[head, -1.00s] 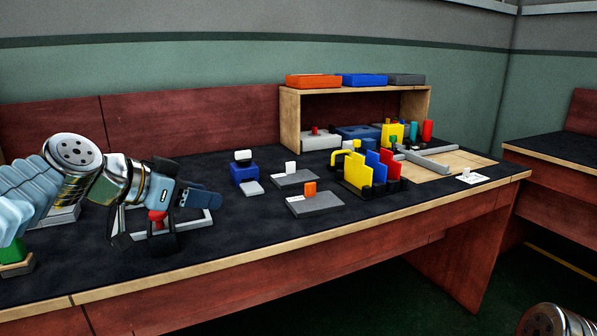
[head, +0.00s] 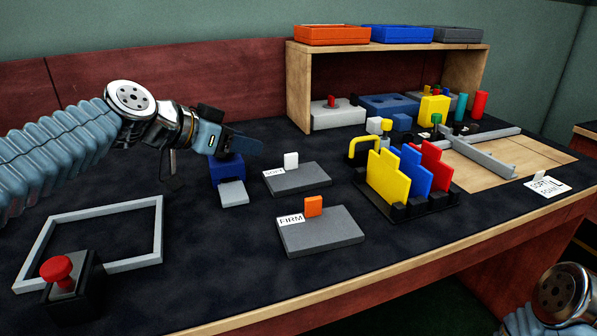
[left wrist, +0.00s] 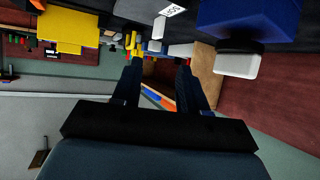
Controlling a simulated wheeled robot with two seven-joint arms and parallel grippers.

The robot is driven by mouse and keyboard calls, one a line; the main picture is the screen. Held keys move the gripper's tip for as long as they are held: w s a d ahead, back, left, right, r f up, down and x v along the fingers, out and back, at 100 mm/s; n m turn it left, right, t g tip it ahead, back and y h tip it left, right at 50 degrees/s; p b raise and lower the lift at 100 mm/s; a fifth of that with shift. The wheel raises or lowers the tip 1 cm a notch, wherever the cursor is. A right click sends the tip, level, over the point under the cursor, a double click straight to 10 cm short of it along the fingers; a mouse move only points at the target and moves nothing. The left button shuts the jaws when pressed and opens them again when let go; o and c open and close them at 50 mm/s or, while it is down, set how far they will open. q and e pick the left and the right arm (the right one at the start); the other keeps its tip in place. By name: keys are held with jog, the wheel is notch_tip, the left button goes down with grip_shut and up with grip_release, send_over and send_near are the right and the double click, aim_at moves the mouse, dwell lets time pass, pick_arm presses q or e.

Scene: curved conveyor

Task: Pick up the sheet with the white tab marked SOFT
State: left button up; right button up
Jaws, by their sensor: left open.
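The SOFT sheet (head: 305,180) is a grey slab lying flat on the dark table in the head view. It has an upright white tab (head: 291,160) and a white SOFT label at its far left edge. The label also shows near the top of the left wrist view. A similar grey FIRM sheet (head: 325,235) with an orange tab (head: 313,206) lies in front of it. My left gripper (head: 258,146) is open and empty, above the table to the left of the white tab and apart from it. My right gripper is out of view.
A blue block (head: 227,171) with a light plate stands below my left gripper. A rack of yellow, blue and red pieces (head: 388,178) stands right of the sheets. A grey frame (head: 100,212) and red button (head: 56,268) are at left. A wooden shelf (head: 299,85) stands behind.

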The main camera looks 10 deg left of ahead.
aim_at(285, 156)
pick_arm(q)
jog(key=x, duration=0.4)
jog(key=shift+w+d+f, duration=0.15)
jog(key=shift+w, duration=0.05)
jog(key=x, duration=0.5)
jog(key=shift+d+f+p, duration=0.2)
jog(key=shift+f+p, duration=0.1)
jog(key=shift+f, duration=0.1)
grip_shut()
dwell(0.7)
